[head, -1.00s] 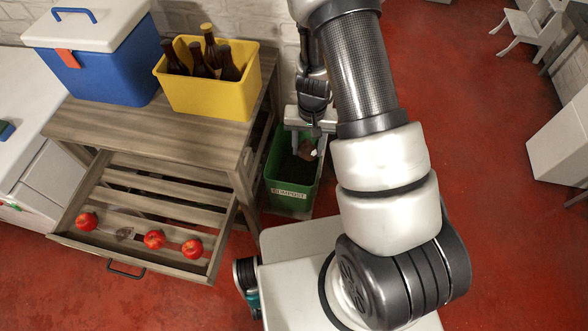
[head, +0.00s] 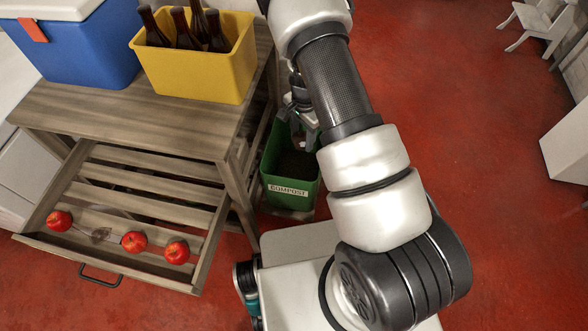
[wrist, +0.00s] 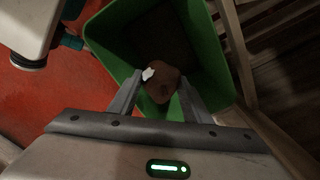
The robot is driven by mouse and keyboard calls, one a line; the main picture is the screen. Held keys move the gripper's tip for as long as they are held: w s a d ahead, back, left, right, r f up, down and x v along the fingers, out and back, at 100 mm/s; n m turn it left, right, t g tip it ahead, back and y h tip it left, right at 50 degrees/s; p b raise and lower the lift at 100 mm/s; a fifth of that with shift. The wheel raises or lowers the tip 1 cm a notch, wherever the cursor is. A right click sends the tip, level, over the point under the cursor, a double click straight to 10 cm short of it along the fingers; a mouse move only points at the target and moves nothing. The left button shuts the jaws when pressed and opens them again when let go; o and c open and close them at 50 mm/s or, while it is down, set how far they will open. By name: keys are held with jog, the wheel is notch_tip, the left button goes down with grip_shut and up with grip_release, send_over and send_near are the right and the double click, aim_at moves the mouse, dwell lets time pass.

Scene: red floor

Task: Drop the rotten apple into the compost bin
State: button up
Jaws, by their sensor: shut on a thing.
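The green compost bin (head: 290,191), labelled COMPOST, stands on a low board beside the wooden table. It also shows in the wrist view (wrist: 210,50), open at the top with dark contents. My gripper (head: 300,130) is over the bin's opening. In the wrist view my gripper (wrist: 160,95) is shut on the rotten apple (wrist: 160,84), a brown fruit with a pale white patch, between its two fingers. The apple is above the bin's mouth; its exact height over the rim is hard to tell.
The wooden table (head: 130,115) holds a blue cooler (head: 85,55) and a yellow crate (head: 195,70) of brown bottles. Its slatted drawer (head: 145,210) is pulled out, with red apples (head: 133,242) inside. Red floor (head: 460,130) is open to the right.

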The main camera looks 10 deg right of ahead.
jog(key=shift+f, duration=0.8)
jog(key=o, duration=1.1)
jog(key=shift+o, duration=0.2)
notch_tip(320, 180, up, 18)
jog(key=p, duration=0.2)
jog(key=shift+s+f+p, duration=0.15)
jog(key=shift+f+p, duration=0.1)
jog(key=shift+p, duration=0.1)
jog(key=shift+d, duration=0.1)
